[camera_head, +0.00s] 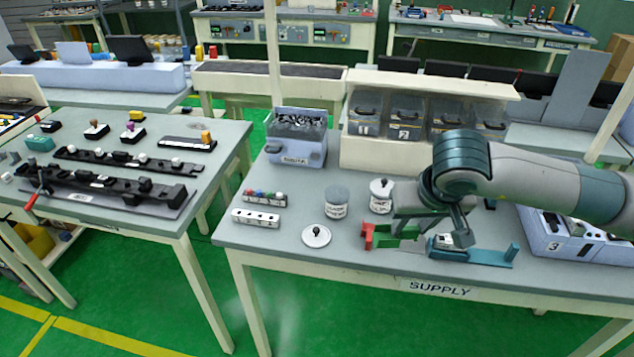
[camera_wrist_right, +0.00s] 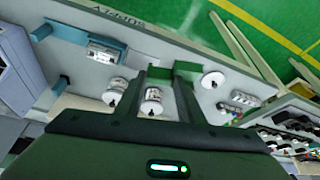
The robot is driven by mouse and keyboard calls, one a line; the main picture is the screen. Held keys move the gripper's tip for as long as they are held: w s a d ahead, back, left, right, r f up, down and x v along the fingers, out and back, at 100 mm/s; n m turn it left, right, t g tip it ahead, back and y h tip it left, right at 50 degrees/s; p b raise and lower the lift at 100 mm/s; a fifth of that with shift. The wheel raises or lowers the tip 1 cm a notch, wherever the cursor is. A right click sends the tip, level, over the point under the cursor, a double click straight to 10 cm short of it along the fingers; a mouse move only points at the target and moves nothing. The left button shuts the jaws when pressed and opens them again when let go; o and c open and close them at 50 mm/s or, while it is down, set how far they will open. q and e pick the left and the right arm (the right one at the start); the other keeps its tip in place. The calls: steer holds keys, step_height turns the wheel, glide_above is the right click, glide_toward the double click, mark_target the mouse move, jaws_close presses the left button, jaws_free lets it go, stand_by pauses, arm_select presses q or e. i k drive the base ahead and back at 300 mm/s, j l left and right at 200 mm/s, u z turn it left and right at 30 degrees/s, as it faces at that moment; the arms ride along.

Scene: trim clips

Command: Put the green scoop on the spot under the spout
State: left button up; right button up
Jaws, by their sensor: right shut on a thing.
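The green scoop (camera_head: 398,244) is low over the front of the supply table, with a red piece (camera_head: 368,237) at its left end. My right gripper (camera_head: 415,228) is shut on the scoop, reaching in from the right. In the right wrist view the scoop's green body (camera_wrist_right: 187,70) shows at the tips of the fingers (camera_wrist_right: 163,76). Whether the scoop touches the table is hard to tell. I cannot make out a spout or a marked spot under one. My left gripper is not in view.
A teal holder (camera_head: 490,257) with a small labelled block stands just right of the scoop. Two white jars (camera_head: 337,203) (camera_head: 381,197) and a round lid (camera_head: 316,236) are on the left. Numbered clear bins (camera_head: 400,116) stand behind. A blue box (camera_head: 565,238) is at right.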

mark_target(311, 181)
steer(key=i+j, duration=0.2)
steer(key=j, duration=0.15)
steer(key=i+j, duration=0.2)
steer(key=j, duration=0.15)
steer(key=i+j, duration=0.2)
steer(key=j, duration=0.15)
steer(key=i+j, duration=0.2)
steer(key=j, duration=0.2)
steer(key=i+j, duration=0.2)
steer(key=j, duration=0.15)
